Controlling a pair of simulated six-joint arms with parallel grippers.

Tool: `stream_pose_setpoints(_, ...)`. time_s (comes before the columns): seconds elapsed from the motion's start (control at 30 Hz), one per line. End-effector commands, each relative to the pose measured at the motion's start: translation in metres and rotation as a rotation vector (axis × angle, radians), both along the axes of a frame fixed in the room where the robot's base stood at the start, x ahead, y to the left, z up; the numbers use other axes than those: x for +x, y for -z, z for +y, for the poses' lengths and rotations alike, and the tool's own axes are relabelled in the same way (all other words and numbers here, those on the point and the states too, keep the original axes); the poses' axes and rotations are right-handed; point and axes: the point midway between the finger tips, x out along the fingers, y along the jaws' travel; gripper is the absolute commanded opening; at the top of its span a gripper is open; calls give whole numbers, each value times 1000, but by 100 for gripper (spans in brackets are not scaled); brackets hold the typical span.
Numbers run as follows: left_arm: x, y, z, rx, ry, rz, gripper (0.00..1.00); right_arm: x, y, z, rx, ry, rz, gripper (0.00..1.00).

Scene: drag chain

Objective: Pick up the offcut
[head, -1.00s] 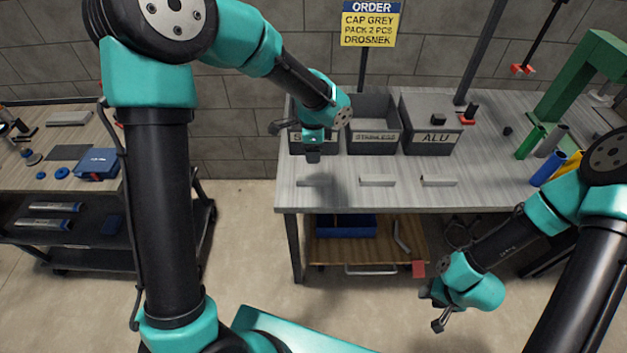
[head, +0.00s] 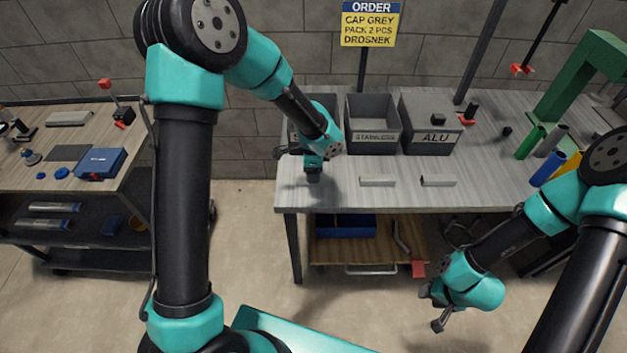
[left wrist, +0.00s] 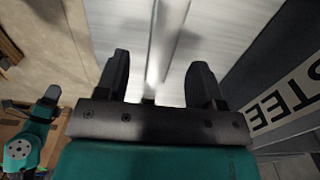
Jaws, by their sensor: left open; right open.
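My left gripper (head: 313,176) is open and low over the front left of the bench, pointing down. It hides the leftmost of the small metal offcuts in the head view. In the left wrist view a bright narrow bar, apparently that offcut (left wrist: 155,55), lies between the open fingers of the left gripper (left wrist: 160,78); I cannot tell whether they touch it. Two other pale grey offcuts, the middle one (head: 378,181) and the right one (head: 438,181), lie on the bench apart from the gripper. My right gripper (head: 438,311) is open and empty in front of the bench.
Behind the offcuts stand grey bins: a steel bin (head: 318,101) partly behind my left arm, a stainless bin (head: 373,136) and an ALU bin (head: 433,137). Coloured tubes (head: 548,168) stand at the bench's right. A cart (head: 75,190) stands at far left.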

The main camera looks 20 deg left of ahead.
Motion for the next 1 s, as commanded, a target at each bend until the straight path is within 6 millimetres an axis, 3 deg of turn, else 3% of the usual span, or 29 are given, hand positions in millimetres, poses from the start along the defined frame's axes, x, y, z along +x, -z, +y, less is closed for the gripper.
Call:
stream_pose_setpoints(0.4, 2, 47, 0, -1, -1, 2, 62, 0, 0, 0, 0, 0, 0, 43)
stream_pose_setpoints(0.87, 2, 48, 0, 0, -1, 1, 62, 0, 0, 0, 0, 0, 0, 43)
stream_pose_setpoints(1.0, 2, 48, 0, 0, -1, 1, 51, 0, 0, 0, 0, 0, 0, 43)
